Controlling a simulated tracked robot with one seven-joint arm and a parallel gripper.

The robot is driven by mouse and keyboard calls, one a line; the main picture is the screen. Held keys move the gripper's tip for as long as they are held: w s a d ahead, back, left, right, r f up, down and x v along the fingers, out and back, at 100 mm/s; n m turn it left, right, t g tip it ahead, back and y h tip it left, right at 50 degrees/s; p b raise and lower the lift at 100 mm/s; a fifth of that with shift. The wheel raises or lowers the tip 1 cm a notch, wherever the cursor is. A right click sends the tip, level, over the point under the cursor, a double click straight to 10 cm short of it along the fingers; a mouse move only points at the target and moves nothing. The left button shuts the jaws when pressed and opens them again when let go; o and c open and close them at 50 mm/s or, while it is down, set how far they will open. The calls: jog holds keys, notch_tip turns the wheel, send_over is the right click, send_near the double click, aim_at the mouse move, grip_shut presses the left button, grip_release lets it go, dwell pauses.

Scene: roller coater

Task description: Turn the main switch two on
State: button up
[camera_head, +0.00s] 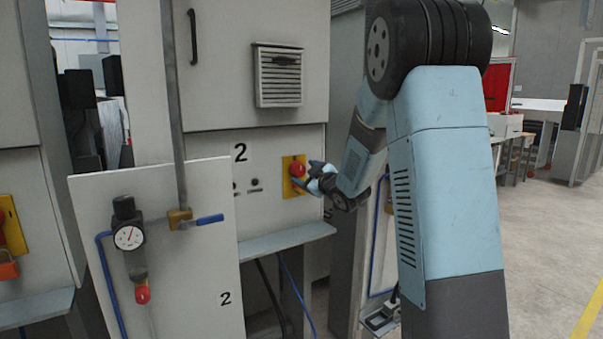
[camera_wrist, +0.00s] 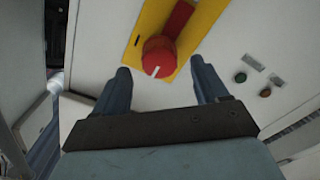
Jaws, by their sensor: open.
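My gripper (camera_head: 305,178) is right at the knob in the head view. In the wrist view my gripper (camera_wrist: 163,80) is open, one finger to each side of the knob's lower end. I cannot tell whether a finger touches it.
A front panel with a pressure gauge (camera_head: 129,237) and a blue-handled valve (camera_head: 209,219) stands at left. A grey ledge (camera_head: 285,241) juts out below the switch. Open floor (camera_head: 555,230) is at right.

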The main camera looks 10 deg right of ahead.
aim_at(301, 171)
jog(key=shift+x, duration=1.7)
